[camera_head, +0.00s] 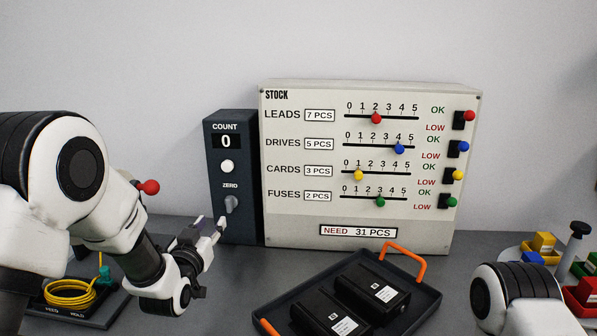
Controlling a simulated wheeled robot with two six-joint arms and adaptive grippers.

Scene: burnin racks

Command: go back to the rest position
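My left arm comes in from the left and bends down. Its gripper (213,231) is in front of the dark count box (231,120), just below and left of the grey zero knob (232,204). I cannot tell whether it touches the box. The fingers are small and seen at an angle, so their opening is unclear; nothing visible is held in them. A white link of my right arm (540,300) shows at the bottom right; its gripper is out of view.
A stock panel (278,225) with coloured sliders and switches stands behind. A dark tray (425,310) with orange handles holds two black drives. A yellow cable coil (69,292) is at lower left. Coloured bins (583,300) are at right. Bare table lies between the count box and tray.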

